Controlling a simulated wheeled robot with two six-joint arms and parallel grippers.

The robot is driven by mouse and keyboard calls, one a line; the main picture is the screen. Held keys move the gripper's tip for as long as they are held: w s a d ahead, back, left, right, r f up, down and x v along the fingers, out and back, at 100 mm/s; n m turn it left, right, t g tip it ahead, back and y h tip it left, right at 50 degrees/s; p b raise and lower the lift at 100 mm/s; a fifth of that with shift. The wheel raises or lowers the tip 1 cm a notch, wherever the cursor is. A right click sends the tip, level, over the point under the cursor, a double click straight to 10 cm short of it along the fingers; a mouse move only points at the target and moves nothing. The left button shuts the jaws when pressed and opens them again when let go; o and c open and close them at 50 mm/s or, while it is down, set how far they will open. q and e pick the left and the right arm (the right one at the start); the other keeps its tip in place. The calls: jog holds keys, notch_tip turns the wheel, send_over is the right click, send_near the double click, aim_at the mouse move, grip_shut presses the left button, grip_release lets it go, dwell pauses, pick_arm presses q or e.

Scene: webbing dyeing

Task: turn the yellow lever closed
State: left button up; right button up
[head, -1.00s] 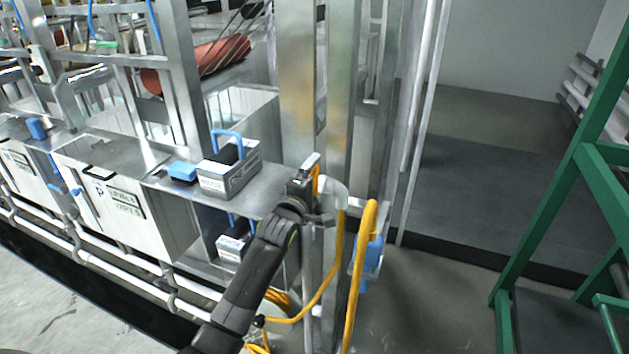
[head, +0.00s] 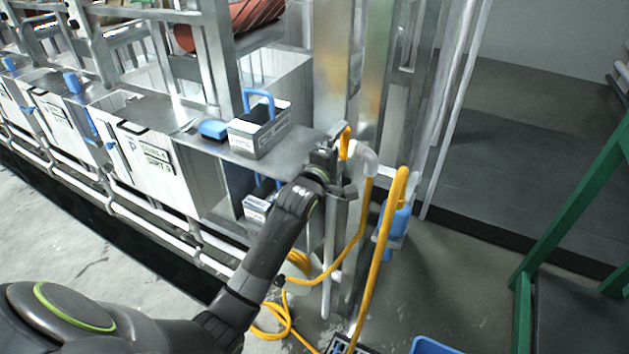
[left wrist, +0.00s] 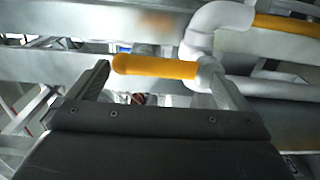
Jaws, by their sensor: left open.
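The yellow lever (left wrist: 155,67) lies crosswise in the left wrist view, joined at its right end to a white pipe fitting (left wrist: 219,18). My left gripper (left wrist: 155,85) is open, with one finger near each end of the lever. The right finger is close to the fitting; I cannot tell whether it touches. In the head view the lever (head: 344,144) shows as a small yellow piece beside my left gripper (head: 338,137), at the white pipe elbow (head: 364,158). The gripper partly hides it. My right gripper is not in view.
A yellow hose (head: 388,240) hangs right of the valve, with more hose on the floor. A steel post (head: 335,75) stands behind. A metal box with a blue handle (head: 259,128) sits on the shelf at left.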

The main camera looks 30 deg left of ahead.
pick_arm(q)
jog(key=s+b, duration=0.2)
jog(key=s, duration=1.2)
jog(key=shift+s+a+b, duration=0.25)
jog(key=shift+b, duration=0.1)
